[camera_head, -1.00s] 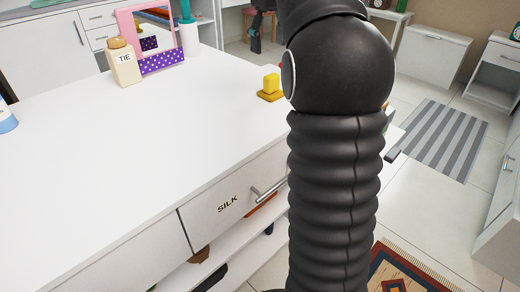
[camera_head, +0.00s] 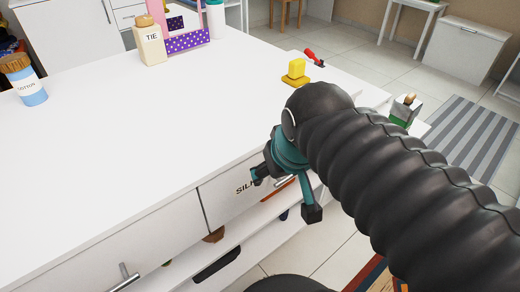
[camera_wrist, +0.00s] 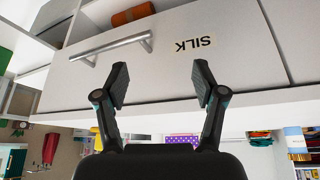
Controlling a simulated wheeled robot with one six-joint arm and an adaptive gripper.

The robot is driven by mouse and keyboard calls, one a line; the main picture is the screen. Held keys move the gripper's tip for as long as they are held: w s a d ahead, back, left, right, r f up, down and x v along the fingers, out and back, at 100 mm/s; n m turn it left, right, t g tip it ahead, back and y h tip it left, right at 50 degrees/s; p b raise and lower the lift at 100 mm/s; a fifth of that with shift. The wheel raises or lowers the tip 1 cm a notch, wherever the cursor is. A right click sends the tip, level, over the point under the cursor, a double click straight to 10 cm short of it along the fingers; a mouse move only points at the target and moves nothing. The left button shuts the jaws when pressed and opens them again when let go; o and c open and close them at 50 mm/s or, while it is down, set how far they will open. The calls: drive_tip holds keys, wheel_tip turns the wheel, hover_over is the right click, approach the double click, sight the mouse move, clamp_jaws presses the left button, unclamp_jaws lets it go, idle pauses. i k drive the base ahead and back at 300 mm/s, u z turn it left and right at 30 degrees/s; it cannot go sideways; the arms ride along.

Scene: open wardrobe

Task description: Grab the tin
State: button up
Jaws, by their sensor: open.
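I cannot make out anything that is surely a tin in either view. My gripper (camera_head: 284,194) is open and empty in front of the white drawer (camera_head: 222,208) labelled SILK. In the wrist view, which looks upside down, the two dark fingers of my gripper (camera_wrist: 162,83) stand apart before the drawer front (camera_wrist: 240,70). The drawer's metal bar handle (camera_wrist: 112,47) lies beyond and left of the fingers. In the head view, my arm partly hides the label and handle.
The white top (camera_head: 130,140) is largely clear. A lotion bottle (camera_head: 30,88), a TIE bottle (camera_head: 149,45), a polka-dot holder (camera_head: 187,42) and a yellow block (camera_head: 296,70) stand along its far side. A white-green box (camera_head: 405,108) is at the right. Open shelves lie below the drawer.

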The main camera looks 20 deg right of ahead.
sight(395, 121)
drive_tip(key=z, duration=0.1)
drive_tip(key=k, duration=1.1)
drive_tip(key=z, duration=1.05)
drive_tip(key=i, duration=1)
